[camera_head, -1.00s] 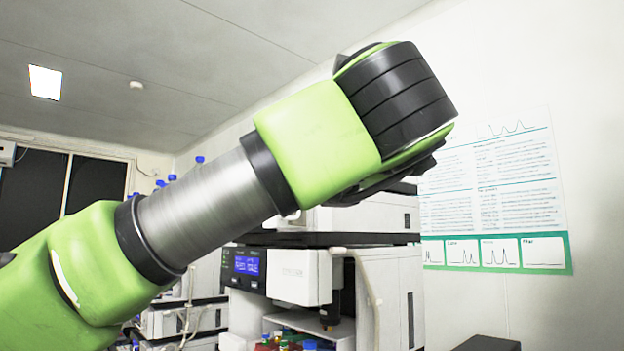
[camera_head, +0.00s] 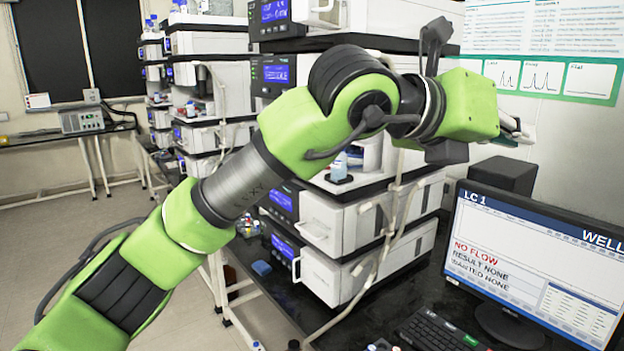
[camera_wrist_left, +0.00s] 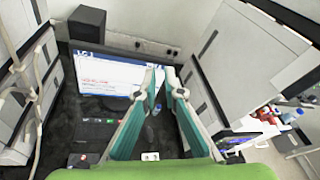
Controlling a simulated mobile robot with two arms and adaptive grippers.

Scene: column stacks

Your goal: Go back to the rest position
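My left arm crosses the head view from the lower left. My left gripper (camera_head: 518,135) is at its end, in front of the wall right of the near instrument stack, mostly hidden behind the green wrist. In the left wrist view my left gripper (camera_wrist_left: 162,72) shows two teal and grey fingers with a gap between them. It is open, and nothing is held. Through the gap a small bottle shows far below on the dark bench. My right gripper is in neither view.
The near instrument stack (camera_head: 385,275) stands on the dark bench close behind my arm. A monitor (camera_head: 540,258), a keyboard (camera_head: 435,333) and a black box (camera_head: 503,175) are to its right. More stacks (camera_head: 205,90) stand at left. Open floor (camera_head: 60,225) lies far left.

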